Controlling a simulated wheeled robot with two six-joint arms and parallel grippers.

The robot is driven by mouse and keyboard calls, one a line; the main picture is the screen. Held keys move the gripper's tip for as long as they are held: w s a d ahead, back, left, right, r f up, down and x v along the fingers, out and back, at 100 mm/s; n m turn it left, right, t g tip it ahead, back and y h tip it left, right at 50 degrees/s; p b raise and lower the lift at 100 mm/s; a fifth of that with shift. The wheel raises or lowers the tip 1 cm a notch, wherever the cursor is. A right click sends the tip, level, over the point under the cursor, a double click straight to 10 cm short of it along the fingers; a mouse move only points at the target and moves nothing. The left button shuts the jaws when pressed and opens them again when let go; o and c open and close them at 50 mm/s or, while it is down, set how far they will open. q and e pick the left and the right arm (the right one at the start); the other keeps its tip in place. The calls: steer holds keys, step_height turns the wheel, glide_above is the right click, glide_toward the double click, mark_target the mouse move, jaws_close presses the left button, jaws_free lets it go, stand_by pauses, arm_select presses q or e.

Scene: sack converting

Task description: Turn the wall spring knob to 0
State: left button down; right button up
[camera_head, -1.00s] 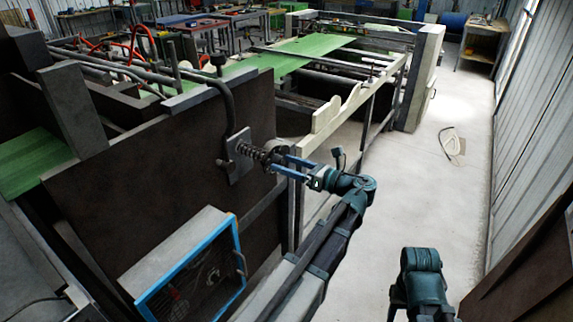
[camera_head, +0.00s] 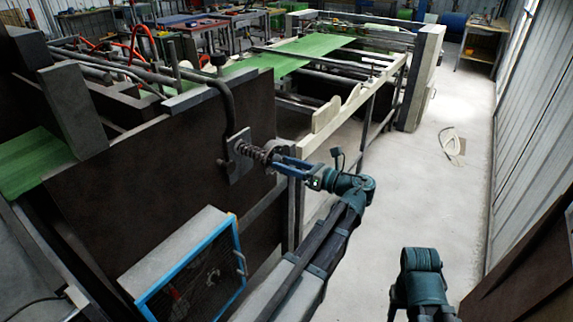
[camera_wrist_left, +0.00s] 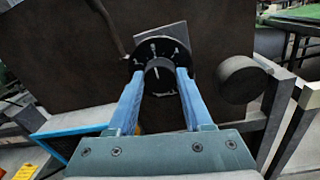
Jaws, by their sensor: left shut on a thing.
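The wall spring knob (camera_head: 272,151) sticks out from a metal plate (camera_head: 238,155) on the dark side panel of the machine, with a coiled spring (camera_head: 252,152) behind it. My left gripper (camera_head: 280,163) is at the knob, its blue fingers shut on it. In the left wrist view, the left gripper (camera_wrist_left: 161,74) has a finger on each side of the round knob (camera_wrist_left: 160,82). A black dial (camera_wrist_left: 140,52) with pale marks surrounds the knob; the marks are too small to read. A pale line shows on the knob. My right gripper is out of view; only part of that arm shows.
A blue-framed mesh box (camera_head: 200,272) stands below and left of the knob. A bent dark pipe (camera_head: 229,105) runs down the panel beside the plate. A pale rail (camera_head: 345,113) lies beyond the gripper. Bare floor (camera_head: 420,190) is open to the right.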

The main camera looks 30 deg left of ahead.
arm_select(q)
steer(key=n, duration=1.7)
steer(key=n+t, duration=0.1)
steer(key=n, duration=0.7)
steer(key=shift+s+f, duration=0.25)
steer(key=shift+s, duration=0.05)
steer(key=shift+n, duration=0.4)
steer(key=shift+c, duration=1.6)
jaws_free()
steer(key=shift+t+h, duration=0.3)
